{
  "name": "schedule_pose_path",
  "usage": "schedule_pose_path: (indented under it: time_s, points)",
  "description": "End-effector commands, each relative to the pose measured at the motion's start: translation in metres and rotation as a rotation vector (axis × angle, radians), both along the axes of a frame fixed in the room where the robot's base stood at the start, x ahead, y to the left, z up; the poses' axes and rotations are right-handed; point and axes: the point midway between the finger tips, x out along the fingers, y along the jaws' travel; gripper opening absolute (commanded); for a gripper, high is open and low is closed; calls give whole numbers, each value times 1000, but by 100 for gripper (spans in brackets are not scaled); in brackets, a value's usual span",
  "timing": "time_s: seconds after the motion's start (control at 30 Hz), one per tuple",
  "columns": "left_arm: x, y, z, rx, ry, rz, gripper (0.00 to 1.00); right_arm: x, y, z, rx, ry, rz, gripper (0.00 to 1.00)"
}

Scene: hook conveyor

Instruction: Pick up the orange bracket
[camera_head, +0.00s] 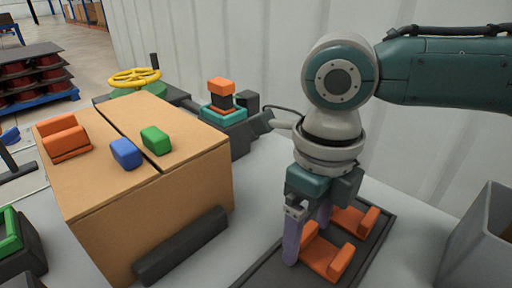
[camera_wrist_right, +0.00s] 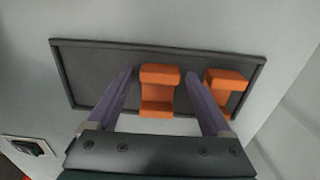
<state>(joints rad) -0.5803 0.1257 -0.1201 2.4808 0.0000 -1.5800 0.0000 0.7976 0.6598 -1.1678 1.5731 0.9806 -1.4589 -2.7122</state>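Two orange brackets lie in a shallow dark tray (camera_head: 266,272): a nearer one (camera_head: 326,260) and a farther one (camera_head: 356,221). My right gripper (camera_head: 307,243) points down over the tray with its purple fingers apart. In the right wrist view, one orange bracket (camera_wrist_right: 159,91) lies between the open fingers (camera_wrist_right: 163,75), with gaps at both sides. The other bracket (camera_wrist_right: 226,82) is beyond the right-hand finger, which partly covers it. A third orange bracket (camera_head: 64,140) lies on a cardboard box. My left gripper does not show.
The cardboard box (camera_head: 150,205) stands left of the tray, with a blue block (camera_head: 126,153) and a green block (camera_head: 156,140) on top. A grey bin (camera_head: 484,240) stands at the right. A yellow handwheel (camera_head: 134,78) is behind the box. A corrugated wall rises behind.

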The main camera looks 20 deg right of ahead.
Motion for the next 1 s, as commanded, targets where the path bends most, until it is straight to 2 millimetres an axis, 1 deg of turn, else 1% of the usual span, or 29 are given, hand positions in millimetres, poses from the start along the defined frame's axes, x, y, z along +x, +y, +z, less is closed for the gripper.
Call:
schedule_pose_path:
  time_s: [0.03,0.07,0.67,0.7,0.9,1.0]
  points:
    - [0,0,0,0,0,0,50,0,0,0,0,0,0,77]
    - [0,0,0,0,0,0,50,0,0,0,0,0,0,74]
    - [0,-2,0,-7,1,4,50,0,0,0,0,0,0,6]
    - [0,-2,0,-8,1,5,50,0,0,0,0,0,0,4]
    - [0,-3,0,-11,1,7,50,0,0,1,0,0,0,4]
    - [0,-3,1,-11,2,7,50,0,0,5,1,-1,0,4]
